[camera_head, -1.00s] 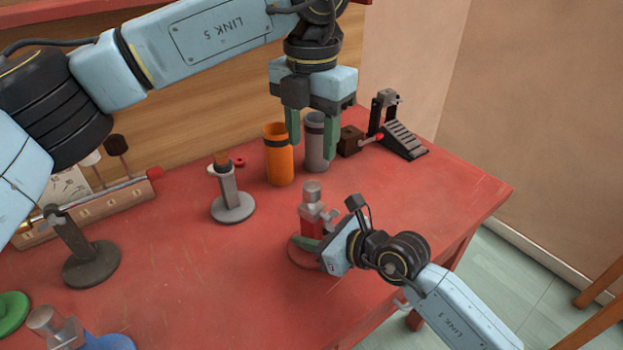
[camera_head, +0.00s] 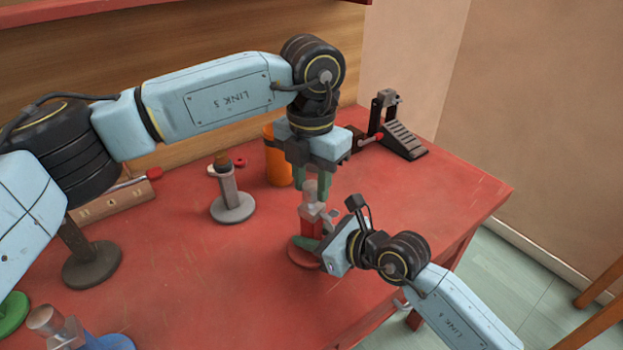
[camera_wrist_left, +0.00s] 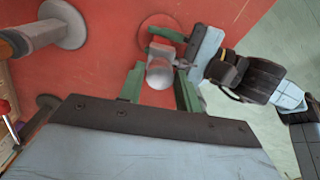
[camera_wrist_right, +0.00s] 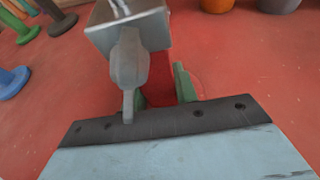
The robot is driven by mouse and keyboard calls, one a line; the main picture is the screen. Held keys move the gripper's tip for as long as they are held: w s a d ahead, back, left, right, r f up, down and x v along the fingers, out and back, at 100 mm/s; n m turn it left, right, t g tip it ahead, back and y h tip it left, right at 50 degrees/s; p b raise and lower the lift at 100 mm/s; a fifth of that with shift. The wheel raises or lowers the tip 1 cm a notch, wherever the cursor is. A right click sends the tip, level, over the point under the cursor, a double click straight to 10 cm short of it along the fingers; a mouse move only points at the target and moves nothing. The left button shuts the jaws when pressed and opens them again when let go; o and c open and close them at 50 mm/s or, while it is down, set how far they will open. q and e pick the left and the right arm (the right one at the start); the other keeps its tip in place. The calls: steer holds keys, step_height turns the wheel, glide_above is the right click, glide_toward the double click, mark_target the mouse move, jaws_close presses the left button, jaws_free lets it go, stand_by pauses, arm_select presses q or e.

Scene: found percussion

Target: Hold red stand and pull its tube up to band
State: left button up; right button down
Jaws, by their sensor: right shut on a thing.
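The red stand (camera_head: 312,228) stands upright on the table, with a round red base, a grey clamp with a lever, and a pale grey tube (camera_head: 310,190) rising from its top. My right gripper (camera_head: 306,243) is shut on the red stand's column below the clamp; the column also shows in the right wrist view (camera_wrist_right: 158,85) behind the grey clamp (camera_wrist_right: 128,30). My left gripper (camera_head: 312,186) points down over the tube, open. In the left wrist view the tube's top (camera_wrist_left: 160,73) lies between its fingers, with gaps. No band is discernible on the tube.
A grey stand (camera_head: 233,200) is to the left, and an orange cup (camera_head: 278,163) stands behind. A black pedal (camera_head: 402,140) is at the back right. A blue-based stand (camera_head: 105,342) is at the front left.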

arm_select(q)
jaws_close()
steer(key=shift+r, duration=2.85)
steer(key=shift+o, duration=2)
jaws_free()
step_height(320, 180, up, 12)
